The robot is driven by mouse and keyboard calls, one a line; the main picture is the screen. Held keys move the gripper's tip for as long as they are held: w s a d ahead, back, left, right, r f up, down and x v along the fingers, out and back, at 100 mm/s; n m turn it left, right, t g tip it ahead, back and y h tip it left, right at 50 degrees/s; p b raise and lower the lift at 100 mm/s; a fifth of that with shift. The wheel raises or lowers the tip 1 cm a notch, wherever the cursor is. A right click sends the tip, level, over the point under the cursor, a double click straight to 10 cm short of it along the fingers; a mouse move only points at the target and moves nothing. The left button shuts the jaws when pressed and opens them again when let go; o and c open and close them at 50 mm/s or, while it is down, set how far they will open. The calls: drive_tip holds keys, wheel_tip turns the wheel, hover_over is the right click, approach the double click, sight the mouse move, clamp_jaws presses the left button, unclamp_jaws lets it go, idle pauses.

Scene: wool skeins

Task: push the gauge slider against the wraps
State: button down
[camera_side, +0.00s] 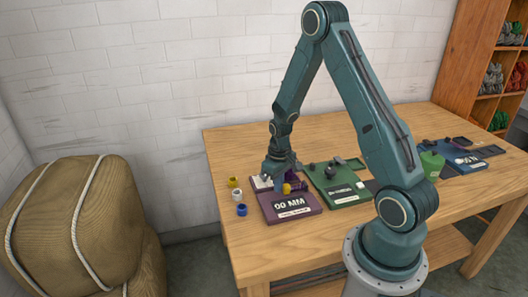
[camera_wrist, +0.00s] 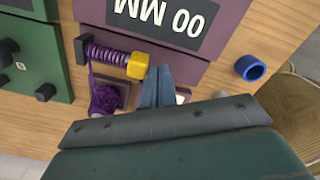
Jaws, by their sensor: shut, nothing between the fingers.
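The purple gauge board (camera_wrist: 225,35) reads "00 MM", upside down in the wrist view; it also shows in the side view (camera_side: 312,203). A rod on it carries purple yarn wraps (camera_wrist: 107,54), with a black end block (camera_wrist: 82,48) on the left. The yellow slider (camera_wrist: 138,65) sits at the right end of the wraps; I cannot tell whether it touches them. My gripper (camera_wrist: 160,72) is shut and empty, its fingertips close beside the slider's right side. Contact is unclear. In the side view my gripper (camera_side: 279,186) is low over the board, partly hiding the rod.
A purple yarn ball (camera_wrist: 106,98) lies in a small tray below the rod. A blue ring (camera_wrist: 250,68) lies on the wood to the right. A green board (camera_wrist: 35,45) stands left of the purple one. In the side view, a green cup (camera_side: 431,165) stands farther right.

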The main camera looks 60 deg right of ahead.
sight(284, 186)
drive_tip(key=shift+s+d, duration=0.1)
drive_tip(key=shift+d, duration=0.05)
idle(0.3)
drive_tip(key=shift+s+d, duration=0.65)
drive_tip(key=shift+s, duration=0.1)
drive_tip(key=shift+w+a+r, duration=0.1)
drive_tip(key=shift+w+a, duration=0.05)
drive_tip(key=shift+w, duration=0.05)
idle(0.6)
drive_tip(key=shift+r, duration=3.9)
